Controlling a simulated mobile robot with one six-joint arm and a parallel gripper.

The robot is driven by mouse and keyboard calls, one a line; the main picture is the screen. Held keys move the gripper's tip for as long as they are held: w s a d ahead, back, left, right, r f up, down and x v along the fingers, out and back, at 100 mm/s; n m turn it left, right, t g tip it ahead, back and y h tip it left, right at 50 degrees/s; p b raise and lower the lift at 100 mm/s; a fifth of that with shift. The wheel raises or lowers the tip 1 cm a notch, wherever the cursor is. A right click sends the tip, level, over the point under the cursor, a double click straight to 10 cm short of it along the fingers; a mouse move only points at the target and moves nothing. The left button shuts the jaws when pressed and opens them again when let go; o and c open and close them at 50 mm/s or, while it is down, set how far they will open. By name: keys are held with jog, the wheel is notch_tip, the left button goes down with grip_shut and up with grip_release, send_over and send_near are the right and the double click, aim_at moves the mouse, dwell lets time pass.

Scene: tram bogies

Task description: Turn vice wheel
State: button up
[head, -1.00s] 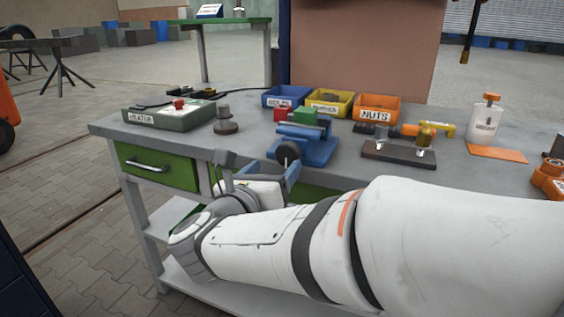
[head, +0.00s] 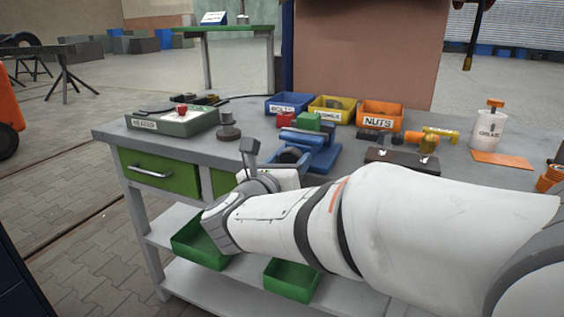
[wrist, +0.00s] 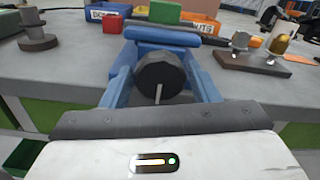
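The blue vice (head: 327,151) sits on the grey bench top near its front edge, and its blue body also shows in the wrist view (wrist: 163,36). Its dark round wheel (wrist: 160,73) faces me, with a thin pale rod at the front. My gripper (wrist: 161,66) is open, with one blue finger on each side of the wheel. Whether the fingers touch the wheel cannot be told. In the head view my gripper (head: 291,161) is at the front of the vice, and my own wrist and fingers largely hide the wheel.
A heater box (head: 172,122) and a dark round stand (head: 228,129) are to the left. Blue (head: 288,103), yellow (head: 331,108) and orange (head: 380,114) bins are behind the vice. A dark block with fittings (head: 402,160) is to the right. Green trays (head: 292,280) sit on the lower shelf.

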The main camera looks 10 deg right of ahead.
jog(key=c, duration=0.6)
